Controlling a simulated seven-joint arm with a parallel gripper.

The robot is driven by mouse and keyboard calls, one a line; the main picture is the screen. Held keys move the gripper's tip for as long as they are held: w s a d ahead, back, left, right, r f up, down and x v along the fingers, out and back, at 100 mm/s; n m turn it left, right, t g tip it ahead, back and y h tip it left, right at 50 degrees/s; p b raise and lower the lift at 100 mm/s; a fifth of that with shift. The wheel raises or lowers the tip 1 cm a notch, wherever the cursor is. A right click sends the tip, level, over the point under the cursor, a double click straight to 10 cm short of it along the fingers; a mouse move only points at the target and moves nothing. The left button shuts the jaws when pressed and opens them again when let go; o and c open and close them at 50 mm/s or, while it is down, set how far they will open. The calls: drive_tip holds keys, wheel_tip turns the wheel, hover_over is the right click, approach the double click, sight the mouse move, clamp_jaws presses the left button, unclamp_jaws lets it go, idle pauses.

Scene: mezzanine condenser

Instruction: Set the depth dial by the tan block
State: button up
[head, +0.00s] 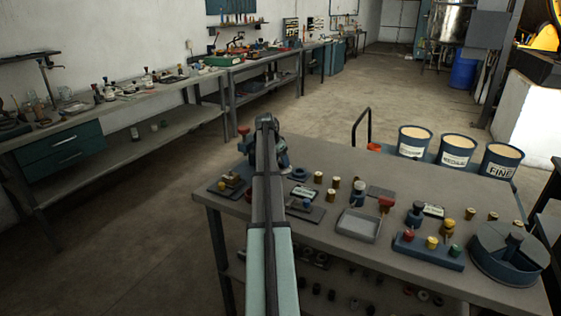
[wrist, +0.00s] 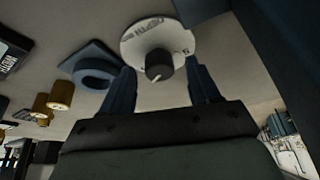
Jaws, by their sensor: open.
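The depth dial (wrist: 180,38) is a round white plate with lettering and a dark grey knob (wrist: 158,66) bearing a pale pointer mark. In the wrist view my gripper (wrist: 159,72) is open, with one dark blue finger on each side of the knob. I cannot tell whether either finger touches it. In the head view my arm covers the dial and most of the gripper. I cannot pick out a tan block for certain; brass-tan cylinders (wrist: 60,95) stand at the left of the wrist view.
The grey workbench (head: 400,262) carries a blue ring (wrist: 96,72) on a plate, a shallow grey tray (head: 358,226), a blue rack with coloured knobs (head: 428,250) and a round blue container (head: 505,262). Labelled buckets (head: 456,153) stand at its far side.

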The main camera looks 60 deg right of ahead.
drive_tip(key=shift+d+f, duration=0.15)
drive_tip(key=shift+f, duration=0.15)
drive_tip(key=c, duration=1)
